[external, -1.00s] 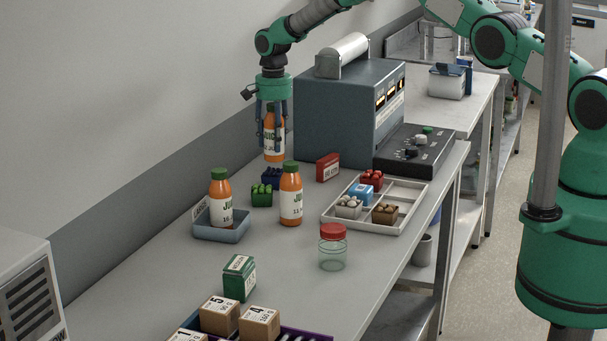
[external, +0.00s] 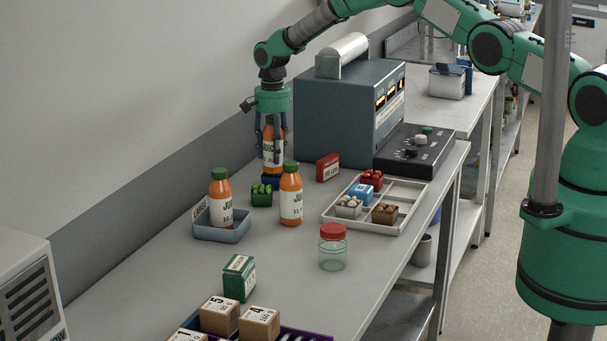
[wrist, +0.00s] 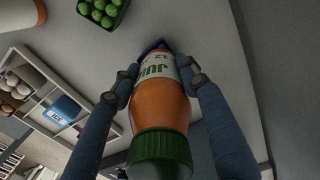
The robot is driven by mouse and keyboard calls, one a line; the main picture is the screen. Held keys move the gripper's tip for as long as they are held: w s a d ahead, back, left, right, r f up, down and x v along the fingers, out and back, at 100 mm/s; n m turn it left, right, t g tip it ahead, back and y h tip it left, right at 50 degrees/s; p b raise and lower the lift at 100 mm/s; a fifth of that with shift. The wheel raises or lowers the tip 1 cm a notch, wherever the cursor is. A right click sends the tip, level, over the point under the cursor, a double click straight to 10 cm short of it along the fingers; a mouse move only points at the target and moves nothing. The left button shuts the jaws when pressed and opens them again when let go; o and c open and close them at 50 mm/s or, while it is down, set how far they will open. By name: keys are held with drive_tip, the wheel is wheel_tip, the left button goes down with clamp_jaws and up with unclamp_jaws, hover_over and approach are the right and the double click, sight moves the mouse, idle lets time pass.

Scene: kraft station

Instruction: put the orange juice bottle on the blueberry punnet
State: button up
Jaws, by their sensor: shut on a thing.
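My gripper (external: 272,152) is shut on an orange juice bottle (external: 273,160) with a green cap and white label. The bottle is upright, directly over the dark blue blueberry punnet (external: 270,181), and its base looks at or very near the punnet's top. In the wrist view the bottle (wrist: 158,104) is between my two fingers (wrist: 160,82), and it hides most of the punnet; only a blue edge (wrist: 152,46) shows past its base. I cannot tell if bottle and punnet touch.
A green punnet (external: 261,195) stands close in front. Two more juice bottles stand nearby, one (external: 290,195) on the table and one (external: 220,200) in a blue-grey tray (external: 222,234). A red box (external: 327,167) and a large grey machine (external: 345,115) are to the right.

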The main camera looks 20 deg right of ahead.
drive_tip(key=o, duration=1.4)
drive_tip(key=shift+f, duration=0.1)
drive_tip(key=shift+o, duration=0.2)
drive_tip(key=shift+r, duration=0.2)
drive_tip(key=shift+r+b, duration=0.65)
drive_tip(key=shift+r, duration=5.3)
